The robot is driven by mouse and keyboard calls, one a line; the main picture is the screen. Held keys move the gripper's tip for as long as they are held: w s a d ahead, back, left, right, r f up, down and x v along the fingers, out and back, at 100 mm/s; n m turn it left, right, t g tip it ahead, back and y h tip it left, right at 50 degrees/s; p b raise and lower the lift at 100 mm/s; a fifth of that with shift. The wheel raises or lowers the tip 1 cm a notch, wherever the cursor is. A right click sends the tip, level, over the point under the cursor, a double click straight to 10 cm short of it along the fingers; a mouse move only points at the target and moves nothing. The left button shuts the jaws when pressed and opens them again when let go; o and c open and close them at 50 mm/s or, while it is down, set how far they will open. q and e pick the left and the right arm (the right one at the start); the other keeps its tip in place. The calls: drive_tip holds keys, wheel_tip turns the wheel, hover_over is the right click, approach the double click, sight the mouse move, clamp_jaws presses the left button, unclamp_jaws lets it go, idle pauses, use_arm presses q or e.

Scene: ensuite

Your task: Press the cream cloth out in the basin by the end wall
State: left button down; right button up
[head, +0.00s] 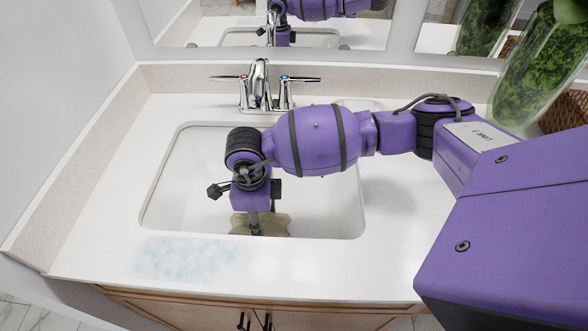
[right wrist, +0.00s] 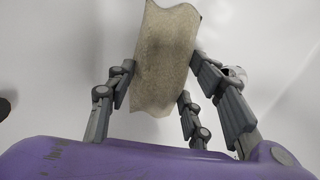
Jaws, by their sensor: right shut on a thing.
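The cream cloth (head: 276,226) is inside the white basin (head: 185,175), near its front wall. My right gripper (head: 254,228) reaches down into the basin over the cloth, and its wrist hides part of the basin. In the right wrist view the cloth (right wrist: 166,58) lies between the fingers of my right gripper (right wrist: 163,75), which is shut on it. The cloth hangs as a bunched strip with the pale basin surface behind it. I cannot tell whether its lower end touches the basin floor. My left gripper is in neither view.
A chrome tap (head: 260,88) with two handles stands behind the basin. A glass vase of greenery (head: 530,70) stands at the back right. A pale blue patch (head: 190,257) marks the counter (head: 320,280) at the front left. A wall closes the left end.

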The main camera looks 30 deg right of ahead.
drive_tip(key=shift+f, duration=0.1)
